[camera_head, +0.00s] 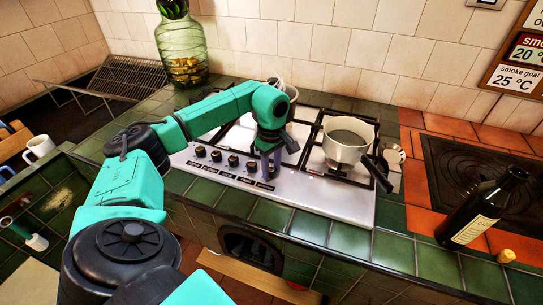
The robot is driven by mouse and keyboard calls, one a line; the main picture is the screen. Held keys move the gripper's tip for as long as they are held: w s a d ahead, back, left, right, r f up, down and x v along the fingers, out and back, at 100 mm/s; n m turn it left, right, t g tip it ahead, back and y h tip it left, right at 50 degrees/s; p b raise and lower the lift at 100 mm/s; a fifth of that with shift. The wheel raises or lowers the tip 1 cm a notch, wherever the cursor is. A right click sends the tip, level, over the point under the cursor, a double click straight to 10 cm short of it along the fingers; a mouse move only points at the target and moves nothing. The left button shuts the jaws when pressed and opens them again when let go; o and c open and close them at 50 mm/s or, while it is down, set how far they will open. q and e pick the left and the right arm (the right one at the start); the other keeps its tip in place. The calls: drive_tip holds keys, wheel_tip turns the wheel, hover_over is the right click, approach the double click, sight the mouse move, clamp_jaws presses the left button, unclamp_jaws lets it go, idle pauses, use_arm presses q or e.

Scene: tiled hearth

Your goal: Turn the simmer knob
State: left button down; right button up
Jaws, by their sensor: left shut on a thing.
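A row of several dark knobs (217,156) runs along the front left of the steel hob (322,200). Small labels sit below them, too small to read, so I cannot tell which is the simmer knob. My left gripper (266,170) points down at the right end of this row and is shut on the knob there. The gripper mostly hides that knob, and its turn angle cannot be seen. My right gripper is not in view.
A cream saucepan (345,146) stands on the hob's right burners, its dark handle pointing to the front right. Another pot (291,92) is partly behind my arm. A dark bottle (481,209) and a cork (505,256) are at right. A glass jar (182,52) stands behind.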

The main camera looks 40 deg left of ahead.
sight(272, 169)
use_arm(q)
drive_tip(key=shift+r, duration=0.1)
drive_tip(key=shift+c, duration=2.2)
unclamp_jaws()
wheel_tip(272, 169, up, 14)
drive_tip(key=shift+r, duration=0.25)
